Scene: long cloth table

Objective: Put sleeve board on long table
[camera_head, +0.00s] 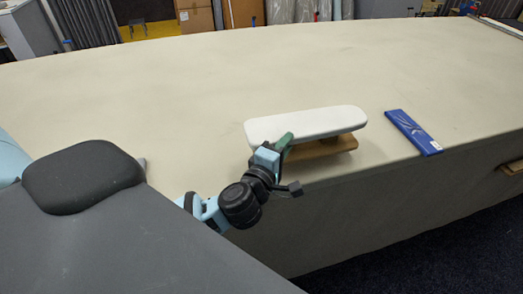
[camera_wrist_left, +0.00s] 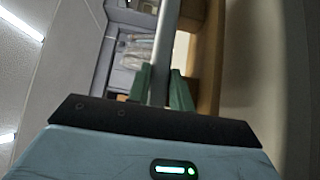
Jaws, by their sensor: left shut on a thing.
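The sleeve board has a white padded top (camera_head: 305,124) over a brown wooden base (camera_head: 322,148). It is level, over the front edge area of the long table (camera_head: 200,85). I cannot tell whether its base touches the cloth. My left gripper (camera_head: 284,143) is shut on the near left part of the white top, hiding some of the base. In the left wrist view, the green fingers (camera_wrist_left: 164,88) pinch the pale top (camera_wrist_left: 166,45) between them, with the wooden base (camera_wrist_left: 209,60) to the right. My right gripper is not in view.
A flat blue packet (camera_head: 413,132) lies on the table to the right of the board, near the front edge. The cloth behind and left of the board is clear. Cabinets and a yellow seat (camera_head: 153,30) stand beyond the far edge.

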